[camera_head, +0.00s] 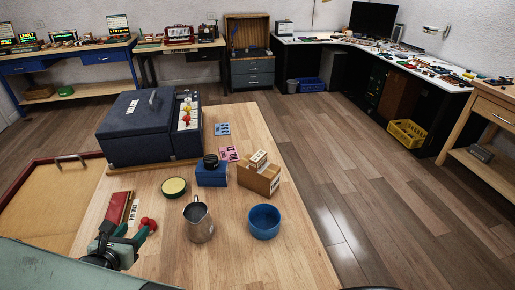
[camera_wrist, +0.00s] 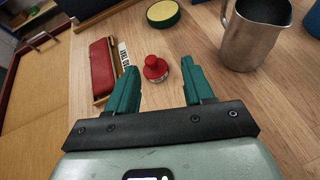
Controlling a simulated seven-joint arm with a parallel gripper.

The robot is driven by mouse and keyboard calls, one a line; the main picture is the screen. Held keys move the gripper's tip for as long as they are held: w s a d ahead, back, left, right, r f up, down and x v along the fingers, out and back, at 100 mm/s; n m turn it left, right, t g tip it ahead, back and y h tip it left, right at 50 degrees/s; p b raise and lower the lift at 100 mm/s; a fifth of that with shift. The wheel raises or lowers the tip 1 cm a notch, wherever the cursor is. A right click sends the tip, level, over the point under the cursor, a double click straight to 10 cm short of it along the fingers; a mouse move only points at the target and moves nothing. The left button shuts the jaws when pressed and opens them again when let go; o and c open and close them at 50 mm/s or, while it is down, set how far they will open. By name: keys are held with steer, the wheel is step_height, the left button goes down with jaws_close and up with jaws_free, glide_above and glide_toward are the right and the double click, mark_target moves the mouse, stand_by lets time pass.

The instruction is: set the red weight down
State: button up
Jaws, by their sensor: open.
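The red weight (camera_wrist: 155,68) stands upright on the wooden table, a round base with a knob on top. It also shows in the head view (camera_head: 148,223), partly behind a finger. My gripper (camera_wrist: 160,85) is open, its two green fingers spread with the weight between and just beyond their tips in the wrist view. The fingers appear apart from the weight. In the head view my gripper (camera_head: 131,238) is low at the front left of the table.
A red long block (camera_wrist: 102,65) with a label strip lies left of the weight. A metal pitcher (camera_head: 198,222), a yellow-topped round tin (camera_head: 174,186) and a blue bowl (camera_head: 264,222) stand to the right. A dark blue case (camera_head: 140,128) stands behind. The table's front right is clear.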

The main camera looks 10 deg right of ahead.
steer(key=d+r+m+g+h, duration=0.3)
steer(key=d+r+m+g, duration=0.5)
steer(key=d+r+m, duration=1.3)
steer(key=s+d+r+m+y, duration=0.3)
steer(key=s+d+r+m, duration=0.2)
steer(key=s, duration=0.4)
steer(key=s+d+r+m+t+y, duration=0.1)
steer(key=s+d+r+m+y, duration=0.2)
steer(key=s+d+r+m, duration=0.3)
steer(key=shift+s+d+r, duration=0.85)
steer(key=shift+s+r, duration=0.85)
steer(key=shift+s, duration=0.05)
